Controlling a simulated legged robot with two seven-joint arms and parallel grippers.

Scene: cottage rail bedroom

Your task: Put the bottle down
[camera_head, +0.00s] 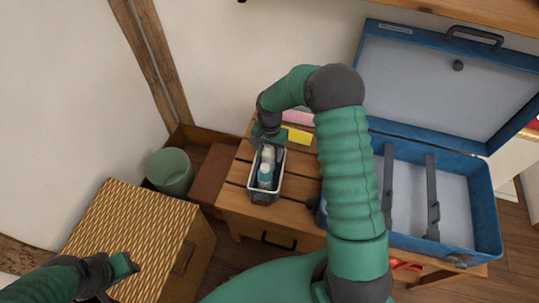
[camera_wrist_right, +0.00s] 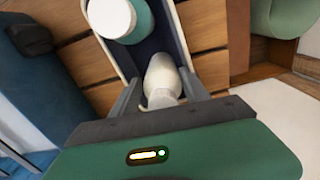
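A white bottle (camera_head: 268,153) stands inside a small grey caddy (camera_head: 252,184) on the wooden table. In the right wrist view the white bottle (camera_wrist_right: 163,76) is between the two fingers of my right gripper (camera_wrist_right: 162,84), which appear closed against its sides. In the head view my right gripper (camera_head: 267,138) is at the caddy's far end, partly hidden by its own wrist. A teal bottle with a white cap (camera_head: 264,175) stands beside the white one. My left gripper (camera_head: 122,268) is over the wicker chest, apart from the bottles; its fingers are unclear.
An open blue case (camera_head: 484,205) takes up the table's right side, its lid raised. Yellow (camera_head: 297,135) and pink notes lie behind the caddy. A green bin (camera_head: 169,172) stands left of the table, behind the wicker chest (camera_head: 135,225). A shelf edge (camera_head: 470,14) hangs above.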

